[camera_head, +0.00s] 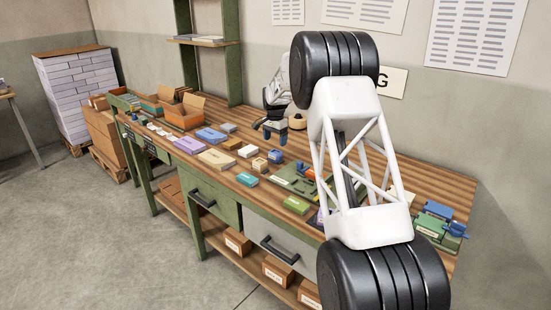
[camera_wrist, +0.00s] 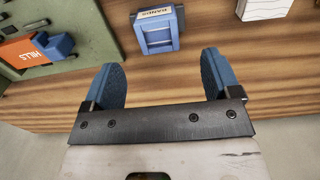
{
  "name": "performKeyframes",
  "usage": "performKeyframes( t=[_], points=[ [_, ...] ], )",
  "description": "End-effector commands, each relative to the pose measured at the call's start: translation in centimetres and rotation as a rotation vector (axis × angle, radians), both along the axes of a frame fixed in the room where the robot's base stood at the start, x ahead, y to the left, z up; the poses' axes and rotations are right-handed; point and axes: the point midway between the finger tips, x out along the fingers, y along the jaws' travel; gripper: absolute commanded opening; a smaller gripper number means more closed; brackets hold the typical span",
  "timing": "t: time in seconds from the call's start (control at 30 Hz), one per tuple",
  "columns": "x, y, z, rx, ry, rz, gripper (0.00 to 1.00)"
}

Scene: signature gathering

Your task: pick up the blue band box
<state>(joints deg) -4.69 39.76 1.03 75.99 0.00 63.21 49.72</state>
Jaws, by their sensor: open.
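The blue band box (camera_wrist: 157,32), with a white label reading "BANDS", lies on the wooden bench at the top of the wrist view. In the head view a small blue box (camera_head: 275,156) just in front of my gripper appears to be the same one. My gripper (camera_wrist: 160,78) is open, with its two blue fingers spread wide and bare wood between them. In the head view my gripper (camera_head: 275,134) is low over the back of the bench. The box is apart from the fingers, roughly in line with the gap between them.
In the wrist view, a green board (camera_wrist: 80,28) with an orange "HILLS" card (camera_wrist: 22,52) is left of the box, and a white stack (camera_wrist: 262,9) is right. Several boxes crowd the bench. A green post (camera_head: 232,50) stands behind it. Bare wood lies around the fingers.

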Motion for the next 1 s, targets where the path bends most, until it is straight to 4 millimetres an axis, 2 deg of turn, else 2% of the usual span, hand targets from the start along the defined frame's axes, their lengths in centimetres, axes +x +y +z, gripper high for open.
performKeyframes(
  t=[0.17,0.5,0.87,1.0],
  points=[
    [0.0,0.0,-0.3,0.0,0.0,0.0,0.83],
    [0.0,0.0,-2.5,0.0,0.0,0.0,0.83],
    [-0.1,0.0,-2.7,0.0,0.0,0.0,0.83],
    [-0.1,0.0,-3.5,0.0,0.001,0.0,0.83]
  ],
)
